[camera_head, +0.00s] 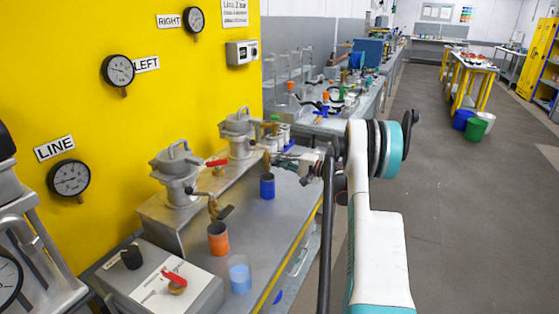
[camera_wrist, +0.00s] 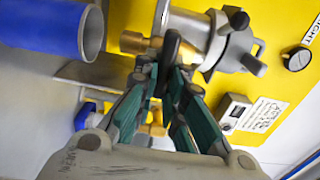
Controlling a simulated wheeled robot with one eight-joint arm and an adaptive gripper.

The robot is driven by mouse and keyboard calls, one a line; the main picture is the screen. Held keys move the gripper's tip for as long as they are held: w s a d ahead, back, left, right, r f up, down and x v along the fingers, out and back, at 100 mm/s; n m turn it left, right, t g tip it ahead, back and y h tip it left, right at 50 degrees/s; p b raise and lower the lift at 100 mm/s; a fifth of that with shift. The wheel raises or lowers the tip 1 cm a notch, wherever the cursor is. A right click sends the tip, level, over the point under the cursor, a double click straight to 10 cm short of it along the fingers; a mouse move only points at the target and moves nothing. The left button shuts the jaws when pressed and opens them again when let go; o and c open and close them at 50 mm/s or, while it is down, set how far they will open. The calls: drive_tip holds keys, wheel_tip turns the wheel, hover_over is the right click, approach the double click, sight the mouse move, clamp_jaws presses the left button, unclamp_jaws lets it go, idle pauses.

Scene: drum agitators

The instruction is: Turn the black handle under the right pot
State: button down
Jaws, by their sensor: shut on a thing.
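The right pot (camera_head: 240,133) is a grey metal vessel with a clamped lid on the bench ledge by the yellow wall. In the wrist view its grey body (camera_wrist: 200,35) and a brass valve fitting (camera_wrist: 133,42) show. The black handle (camera_wrist: 172,44) stands between the fingertips of my gripper (camera_wrist: 171,66), which is shut on it. In the head view my gripper (camera_head: 283,160) reaches in from the right beside this valve; the handle is too small and covered to make out there. The left pot (camera_head: 177,178) stands nearer, with its own brass tap (camera_head: 214,207).
A blue cup (camera_head: 267,187) stands below the right pot's valve, close to my gripper; it shows at upper left in the wrist view (camera_wrist: 60,25). An orange cup (camera_head: 218,239) and a light-blue cup (camera_head: 239,274) stand nearer. A red lever (camera_head: 217,163) juts out between the pots.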

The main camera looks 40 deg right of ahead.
idle(0.5)
drive_tip(key=c, duration=1.7)
unclamp_jaws()
drive_tip(key=shift+o, duration=0.2)
drive_tip(key=v, duration=1.2)
